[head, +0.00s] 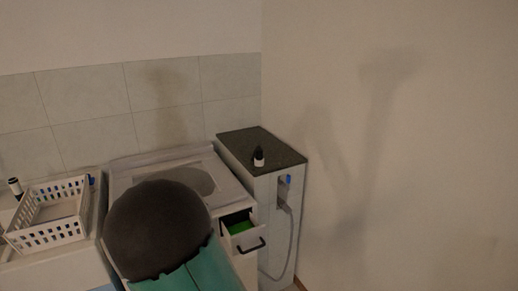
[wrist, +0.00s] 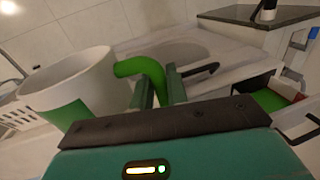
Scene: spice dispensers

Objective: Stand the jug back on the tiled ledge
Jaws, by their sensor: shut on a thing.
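The jug (wrist: 82,80) is a white vessel with a thick green handle and a green patch low on its side. It is at the left of the wrist view and looks tilted. My gripper (wrist: 158,77) is shut on the lower end of the handle, with a finger on each side. The jug is held above the white-topped unit. The likely ledge is a block with a dark top and pale sides (head: 282,158), at the right corner in the head view. My arm hides the jug and gripper in the head view.
A small dark bottle with a white label (head: 258,156) stands on the dark top. An open drawer (head: 240,226) with something green inside juts out below. A white basket (head: 48,212) is at left. A hose hangs on the block's front, near the right wall.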

